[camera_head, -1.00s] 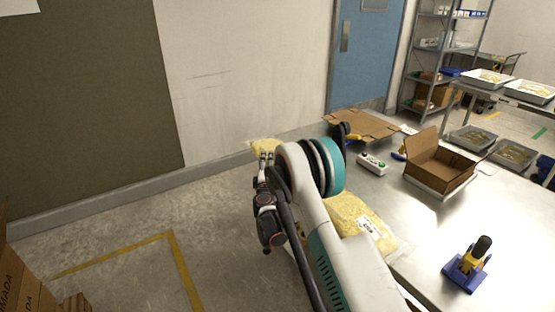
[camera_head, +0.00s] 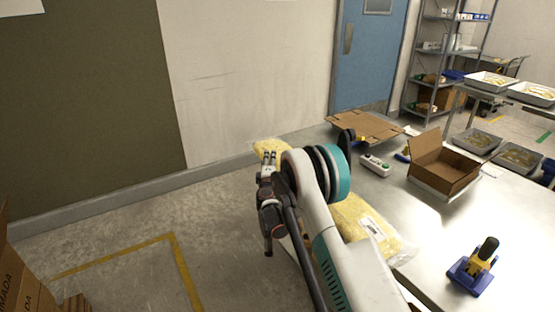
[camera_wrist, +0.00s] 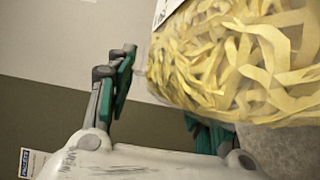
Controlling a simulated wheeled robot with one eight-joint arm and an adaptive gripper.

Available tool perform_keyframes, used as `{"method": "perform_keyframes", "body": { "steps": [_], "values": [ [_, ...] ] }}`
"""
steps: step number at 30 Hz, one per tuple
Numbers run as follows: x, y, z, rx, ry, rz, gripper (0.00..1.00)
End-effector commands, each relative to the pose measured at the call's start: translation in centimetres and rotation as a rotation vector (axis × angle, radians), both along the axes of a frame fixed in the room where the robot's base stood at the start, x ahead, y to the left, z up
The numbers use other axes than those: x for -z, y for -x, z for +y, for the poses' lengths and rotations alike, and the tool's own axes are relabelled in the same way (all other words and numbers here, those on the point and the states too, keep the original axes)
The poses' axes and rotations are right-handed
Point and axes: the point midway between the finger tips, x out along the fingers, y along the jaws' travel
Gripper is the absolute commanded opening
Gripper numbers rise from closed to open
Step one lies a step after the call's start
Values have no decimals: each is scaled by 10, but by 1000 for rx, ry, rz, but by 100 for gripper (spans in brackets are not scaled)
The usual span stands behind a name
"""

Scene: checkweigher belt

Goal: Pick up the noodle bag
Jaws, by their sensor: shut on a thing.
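A noodle bag (camera_head: 268,150), clear with flat yellow noodles, is held at the far end of my arm in the head view. In the wrist view the bag (camera_wrist: 235,65) fills the upper right, with a bit of white label at its top. My gripper (camera_head: 268,160) is shut on it. In the wrist view one teal-padded finger stands left of the bag and the other is partly hidden beneath it. A second noodle bag (camera_head: 362,228) with a white label lies on the steel table, partly hidden by my arm.
The steel table (camera_head: 425,235) also holds an open carton (camera_head: 443,165), a flattened cardboard piece (camera_head: 365,127), a small button box (camera_head: 375,165) and a blue tape dispenser (camera_head: 472,275).

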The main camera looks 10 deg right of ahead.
Motion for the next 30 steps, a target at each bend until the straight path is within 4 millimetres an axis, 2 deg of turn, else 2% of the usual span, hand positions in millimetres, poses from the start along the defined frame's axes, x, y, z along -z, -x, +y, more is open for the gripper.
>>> {"method": "perform_keyframes", "body": {
  "steps": [5, 8, 11, 24, 30],
  "values": [
    [-6, 0, 0, 0, 2, 1, 5],
    [-18, 0, 0, 0, 2, 1, 5],
    [-36, 0, 0, 0, 2, 1, 5],
    [-146, 1, 0, 0, 1, 0, 5],
    [-180, 0, 0, 0, 1, 0, 5]
  ]
}}
